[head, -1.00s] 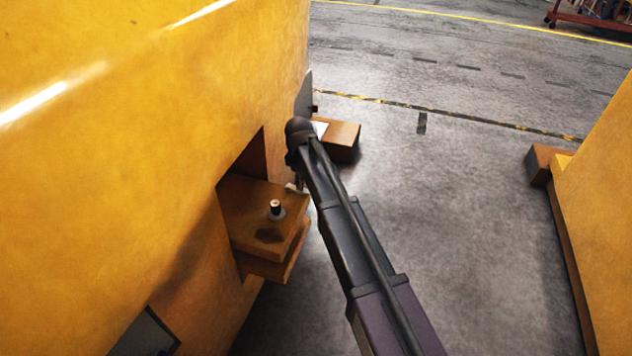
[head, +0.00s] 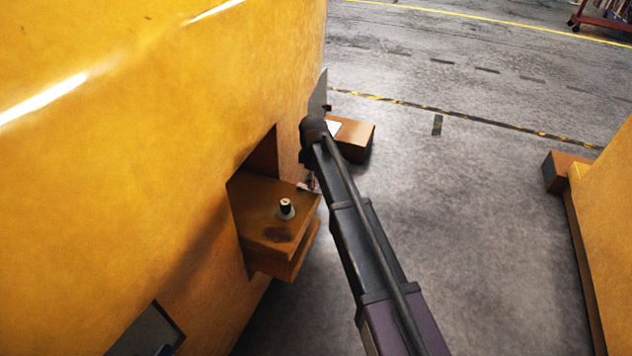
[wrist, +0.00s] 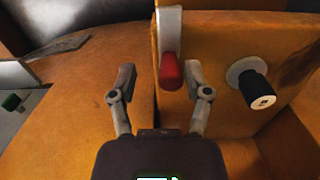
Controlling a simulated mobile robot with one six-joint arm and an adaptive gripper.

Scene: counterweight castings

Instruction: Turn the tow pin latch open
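The tow pin latch (wrist: 171,50) is a pale metal lever with a red grip at its lower end, on the orange hitch block in the wrist view. Its red grip hangs between the fingers of my gripper (wrist: 160,82), nearer the right finger. The fingers stand apart; I cannot tell whether the right one touches the grip. The tow pin (wrist: 252,84), with a black knob and pale collar, is to the right of the latch. The pin also shows upright on the hitch block (head: 262,232) in the head view. There, my arm mostly hides the gripper and latch.
The large yellow casting (head: 130,150) fills the left side, around the hitch recess. Another yellow casting (head: 610,220) stands at the right. An orange block (head: 354,140) juts out beyond my wrist. Grey floor (head: 480,220) lies clear between the castings.

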